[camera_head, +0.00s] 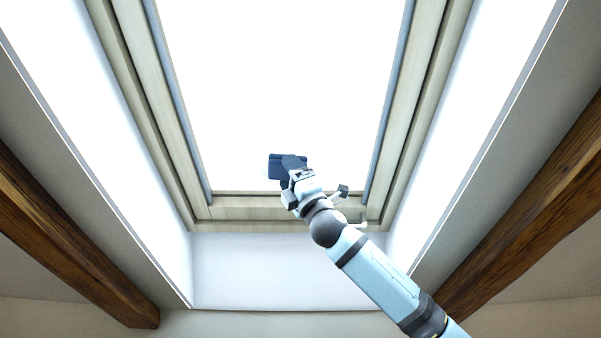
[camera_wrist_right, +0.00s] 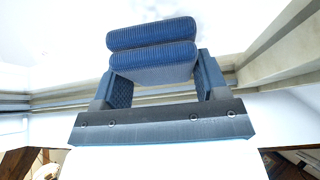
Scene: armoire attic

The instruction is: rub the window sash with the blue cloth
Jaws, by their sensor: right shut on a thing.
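The window sash (camera_head: 245,212) is a pale wooden frame around a bright white pane in the sloped ceiling; part of it also shows in the right wrist view (camera_wrist_right: 285,55). My right gripper (camera_head: 289,165) is raised in front of the lower part of the pane, just above the bottom rail in the picture. It is shut on the blue cloth (camera_head: 273,167), which shows as a folded, ribbed blue pad between the fingers in the right wrist view (camera_wrist_right: 152,35). I cannot tell whether the cloth touches the window. My left gripper is not in view.
A small handle (camera_head: 342,190) sits by the bottom rail beside my right wrist. White reveal walls flank the window. Dark wooden beams slope down at left (camera_head: 60,240) and right (camera_head: 535,205). The space before the pane is otherwise clear.

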